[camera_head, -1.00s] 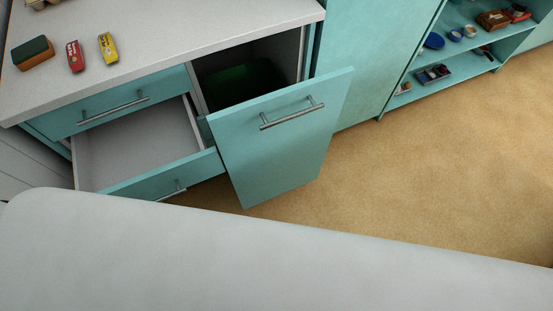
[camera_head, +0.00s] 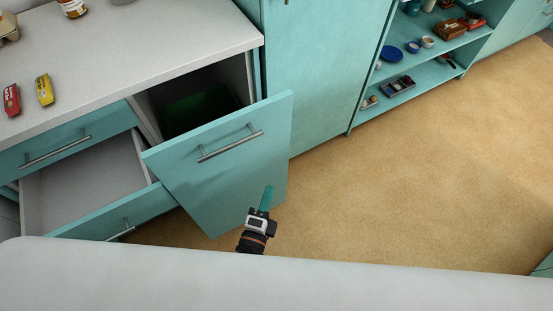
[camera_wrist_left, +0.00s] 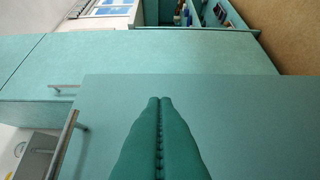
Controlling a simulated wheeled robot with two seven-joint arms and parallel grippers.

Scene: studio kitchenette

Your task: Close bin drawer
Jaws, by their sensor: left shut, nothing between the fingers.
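The bin drawer's teal front (camera_head: 215,165) stands pulled out from the cabinet in the head view, with a bar handle (camera_head: 230,143) near its top. A dark green bin (camera_head: 198,110) sits in the opening behind it. My left gripper (camera_head: 267,198) is in front of the lower right part of this front, fingers together and empty. In the left wrist view the shut fingers (camera_wrist_left: 160,135) point at the teal front (camera_wrist_left: 245,125), its handle (camera_wrist_left: 62,145) at the left. Whether they touch it I cannot tell. My right gripper is not in view.
A second drawer (camera_head: 85,185) stands open to the left of the bin drawer. The countertop (camera_head: 150,45) above holds a red packet (camera_head: 11,100) and a yellow packet (camera_head: 44,90). Open shelves (camera_head: 420,65) stand at the upper right. The tan floor (camera_head: 400,170) on the right is clear.

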